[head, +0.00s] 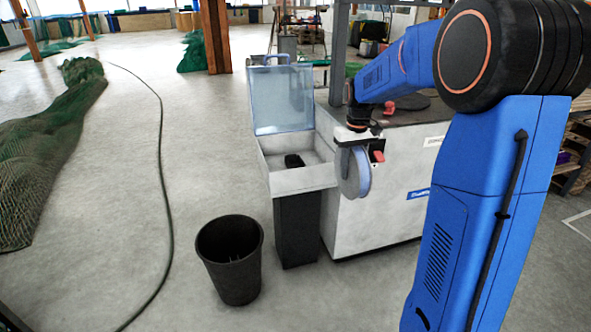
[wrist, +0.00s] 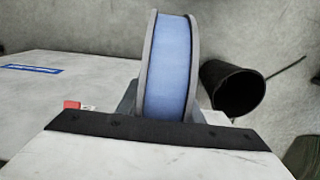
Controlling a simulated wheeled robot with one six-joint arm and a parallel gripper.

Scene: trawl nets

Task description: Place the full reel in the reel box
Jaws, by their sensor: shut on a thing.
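My gripper (head: 357,148) is shut on a reel (head: 355,176), which hangs upright from it in front of the white cabinet. The wrist view shows the reel (wrist: 172,65) full of blue line between grey flanges, edge-on between the fingers (wrist: 165,108). The reel box (head: 302,181) is a pale open tray on a dark stand, just left of the held reel. Its clear bluish lid (head: 283,100) stands raised at the back. A small black object (head: 294,160) lies inside the box. The reel is apart from the box floor; a small gap to its side wall cannot be told.
The white cabinet (head: 385,210) stands right behind the reel, with a red part (head: 390,107) on top. A black bin (head: 230,262) is on the floor in front of the box; it also shows in the wrist view (wrist: 238,93). A hose and green nets lie left.

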